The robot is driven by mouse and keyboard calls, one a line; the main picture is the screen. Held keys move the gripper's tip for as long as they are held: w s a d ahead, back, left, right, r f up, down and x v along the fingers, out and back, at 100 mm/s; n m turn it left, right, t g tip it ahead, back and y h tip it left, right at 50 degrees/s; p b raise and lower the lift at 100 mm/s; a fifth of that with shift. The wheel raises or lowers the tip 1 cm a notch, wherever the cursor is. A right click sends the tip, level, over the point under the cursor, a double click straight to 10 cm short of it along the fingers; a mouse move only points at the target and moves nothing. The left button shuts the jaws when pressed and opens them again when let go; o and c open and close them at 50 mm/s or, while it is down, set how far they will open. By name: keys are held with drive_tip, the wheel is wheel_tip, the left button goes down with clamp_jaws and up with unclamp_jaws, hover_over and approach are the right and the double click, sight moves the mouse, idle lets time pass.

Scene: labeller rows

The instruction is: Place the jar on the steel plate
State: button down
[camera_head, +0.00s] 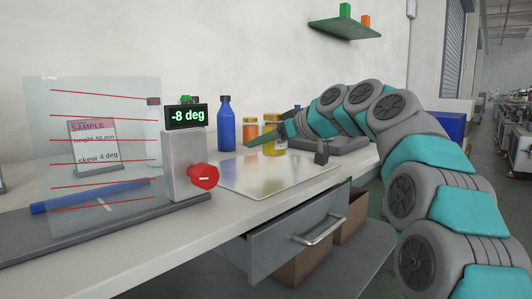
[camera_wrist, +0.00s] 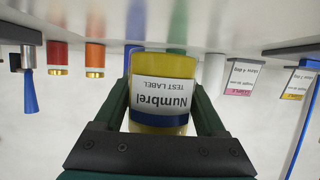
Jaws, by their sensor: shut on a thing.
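The jar (camera_head: 273,147) is yellow and stands upright near the back edge of the steel plate (camera_head: 270,178), a flat shiny sheet on the bench. My gripper (camera_head: 268,137) reaches in from the right and is shut on the jar. In the wrist view, which is upside down, the jar (camera_wrist: 158,122) sits between both fingers of my gripper (camera_wrist: 161,105), with a white "Numbrel TEST LABEL" facing the camera and a blue band. I cannot tell whether the jar's base touches the plate or hangs just above it.
A blue bottle (camera_head: 225,125) and an orange jar (camera_head: 250,132) stand behind the plate. A drawer (camera_head: 300,235) is open below the bench. The plate's front is clear.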

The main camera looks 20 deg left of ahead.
sight(266, 153)
drive_tip(key=shift+f+b, duration=0.3)
drive_tip(key=shift+f, duration=1.35)
drive_tip(key=shift+f, duration=0.1)
drive_tip(key=shift+f, duration=0.1)
unclamp_jaws()
drive_tip(key=shift+r, duration=0.2)
drive_tip(key=v, duration=1.2)
drive_tip(key=shift+f, duration=0.1)
